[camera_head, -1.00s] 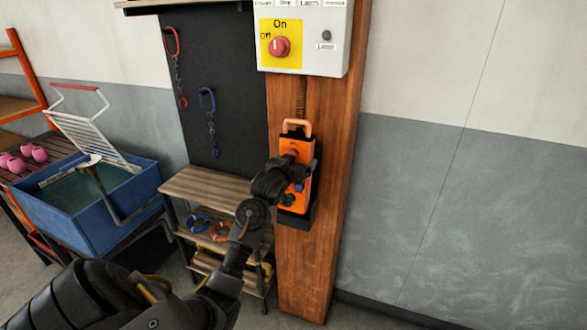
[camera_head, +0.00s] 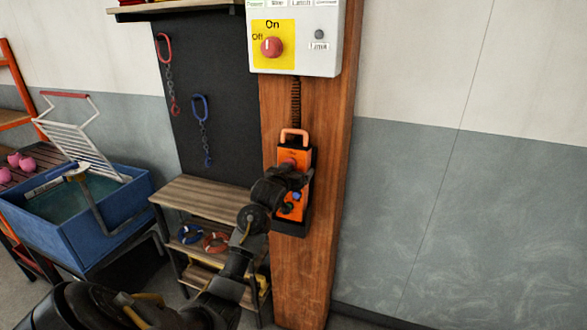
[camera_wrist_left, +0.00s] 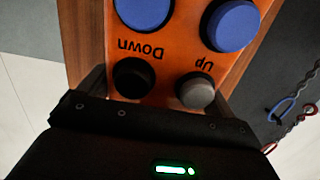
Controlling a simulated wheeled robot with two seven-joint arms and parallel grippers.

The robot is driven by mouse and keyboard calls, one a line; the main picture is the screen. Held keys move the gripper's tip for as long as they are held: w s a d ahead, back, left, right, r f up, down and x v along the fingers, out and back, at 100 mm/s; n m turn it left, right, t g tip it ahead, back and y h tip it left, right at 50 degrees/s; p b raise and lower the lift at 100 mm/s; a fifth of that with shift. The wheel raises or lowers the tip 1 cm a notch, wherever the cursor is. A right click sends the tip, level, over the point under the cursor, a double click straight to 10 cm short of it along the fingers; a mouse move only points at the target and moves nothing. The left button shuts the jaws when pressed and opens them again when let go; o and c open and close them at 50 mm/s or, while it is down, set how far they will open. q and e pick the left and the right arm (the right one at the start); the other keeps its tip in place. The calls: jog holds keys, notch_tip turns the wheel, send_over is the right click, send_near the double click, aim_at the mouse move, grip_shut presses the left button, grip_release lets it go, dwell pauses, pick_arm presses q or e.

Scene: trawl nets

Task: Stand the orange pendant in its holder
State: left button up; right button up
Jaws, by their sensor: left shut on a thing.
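The orange pendant (camera_head: 288,212) is upright against the wooden post in the head view, its orange loop handle at the top and a coiled cord above it. Its lower end appears to be in the black holder (camera_head: 292,230) on the post; how deep it sits I cannot tell. My left gripper (camera_head: 292,181) is shut on the pendant's body and hides part of its front. In the left wrist view, the pendant's orange face (camera_wrist_left: 178,52) shows upside-down "Down" and "Up" labels and several buttons between my fingers. My right gripper is not in view.
A white control box (camera_head: 325,50) with a red knob is above the pendant on the wooden post (camera_head: 325,150). A wooden shelf unit (camera_head: 208,198) and a blue tub (camera_head: 95,237) stand to the left. Chains hang on the dark board. The wall at right is bare.

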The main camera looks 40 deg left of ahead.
pick_arm(q)
jog(key=shift+s+f+b, duration=0.1)
jog(key=shift+f+b, duration=0.2)
jog(key=shift+f, duration=0.45)
jog(key=o, duration=1.7)
jog(key=shift+o, duration=0.2)
jog(key=b+v, duration=0.1)
jog(key=v, duration=1)
jog(key=shift+b, duration=0.35)
